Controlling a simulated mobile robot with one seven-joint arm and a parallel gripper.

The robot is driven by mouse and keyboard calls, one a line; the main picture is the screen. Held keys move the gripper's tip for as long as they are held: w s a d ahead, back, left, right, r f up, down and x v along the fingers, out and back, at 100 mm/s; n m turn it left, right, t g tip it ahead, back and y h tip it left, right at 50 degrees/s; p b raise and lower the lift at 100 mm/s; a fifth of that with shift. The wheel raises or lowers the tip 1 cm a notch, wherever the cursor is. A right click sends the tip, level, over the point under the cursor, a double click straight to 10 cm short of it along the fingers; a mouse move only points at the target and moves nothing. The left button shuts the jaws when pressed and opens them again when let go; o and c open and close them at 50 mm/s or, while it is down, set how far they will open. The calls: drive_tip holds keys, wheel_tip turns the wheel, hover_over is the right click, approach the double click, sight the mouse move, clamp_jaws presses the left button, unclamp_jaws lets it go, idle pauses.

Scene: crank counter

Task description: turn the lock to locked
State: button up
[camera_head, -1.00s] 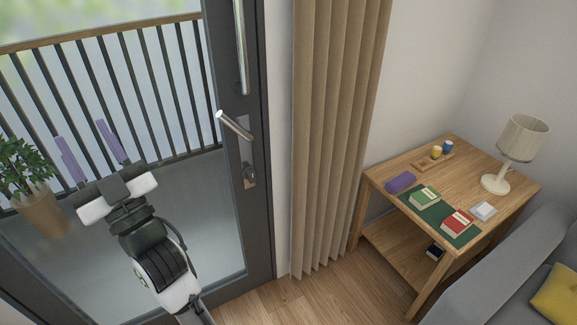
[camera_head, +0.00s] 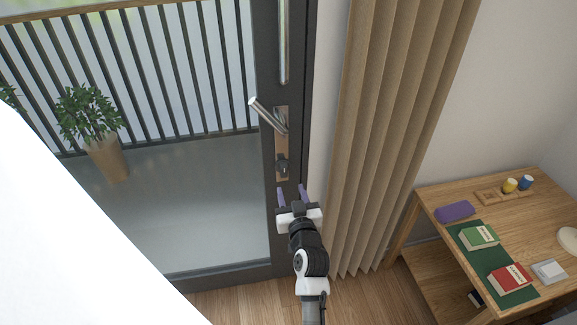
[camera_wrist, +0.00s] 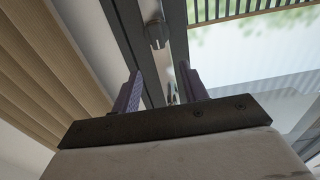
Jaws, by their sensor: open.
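The lock (camera_head: 282,165) is a small dark turn piece on the steel plate of the dark-framed glass door, below the lever handle (camera_head: 268,116). My gripper (camera_head: 292,190) is open and empty, just below the lock in the head view, fingers pointing up toward the door. No contact with the lock shows. In the wrist view a round knob with a raised bar, which looks like the lock (camera_wrist: 157,33), lies beyond the two purple fingers (camera_wrist: 160,92). I cannot tell which setting the lock is in.
A beige curtain (camera_head: 385,120) hangs right of the door, close to my arm. A wooden side table (camera_head: 440,230) with books stands at the right. A potted plant (camera_head: 105,150) is behind the glass. A white shape, blurred and close, covers the lower left of the head view.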

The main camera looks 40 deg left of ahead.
sight(285, 167)
drive_tip(key=p+x, duration=0.1)
drive_tip(key=x, duration=0.9)
drive_tip(key=shift+w+a+p, duration=0.1)
drive_tip(key=shift+w+p, duration=0.2)
clamp_jaws()
